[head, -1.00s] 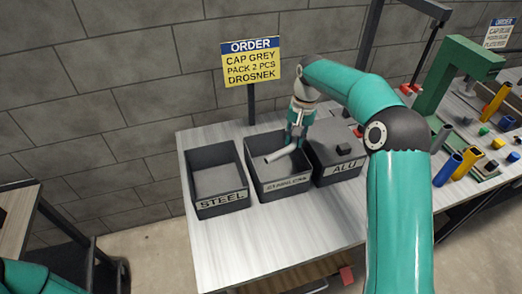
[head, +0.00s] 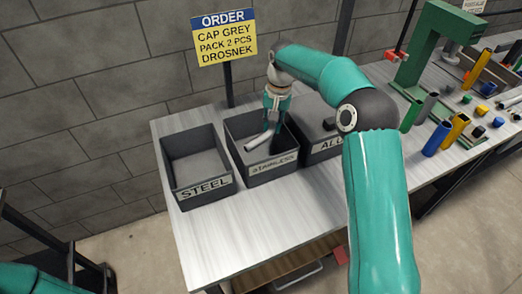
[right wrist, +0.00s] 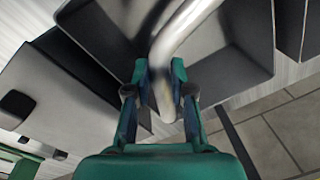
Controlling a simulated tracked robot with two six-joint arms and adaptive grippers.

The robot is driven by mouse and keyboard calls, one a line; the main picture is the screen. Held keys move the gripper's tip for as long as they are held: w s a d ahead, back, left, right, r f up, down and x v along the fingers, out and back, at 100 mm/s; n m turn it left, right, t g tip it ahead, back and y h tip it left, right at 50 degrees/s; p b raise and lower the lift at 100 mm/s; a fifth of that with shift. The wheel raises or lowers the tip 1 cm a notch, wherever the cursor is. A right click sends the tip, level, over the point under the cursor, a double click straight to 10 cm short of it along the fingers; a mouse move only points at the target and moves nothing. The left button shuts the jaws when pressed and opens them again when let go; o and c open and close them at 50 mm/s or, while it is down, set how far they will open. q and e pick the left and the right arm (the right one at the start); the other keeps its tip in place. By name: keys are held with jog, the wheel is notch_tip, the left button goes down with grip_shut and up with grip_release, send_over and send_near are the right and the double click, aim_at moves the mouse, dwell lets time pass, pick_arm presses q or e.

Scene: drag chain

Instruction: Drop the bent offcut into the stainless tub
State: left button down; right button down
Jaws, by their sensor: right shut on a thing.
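The bent offcut (head: 259,141) is a grey, bent piece of pipe. My right gripper (head: 274,117) is shut on it and holds it at the stainless tub (head: 272,169), a dark grey open box labelled STAINLESS. The offcut is tilted over the tub's opening; how far it reaches inside I cannot tell. In the right wrist view the offcut (right wrist: 182,32) runs up and right from between the fingers (right wrist: 160,78), with the tub's wall (right wrist: 249,28) around it. My left gripper is out of view.
The STEEL tub (head: 203,190) stands to the left and the ALU tub (head: 322,151) to the right, partly behind my right arm. An order sign (head: 224,38) stands behind. Several coloured tubes and blocks, with a green frame (head: 418,50), are at the right. The table front is clear.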

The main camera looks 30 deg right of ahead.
jog(key=c, duration=0.9)
grip_release()
jog(key=shift+r, duration=0.1)
jog(key=r, duration=0.7)
jog(key=d+r, duration=0.1)
jog(key=r, duration=0.3)
jog(key=shift+s+r, duration=0.35)
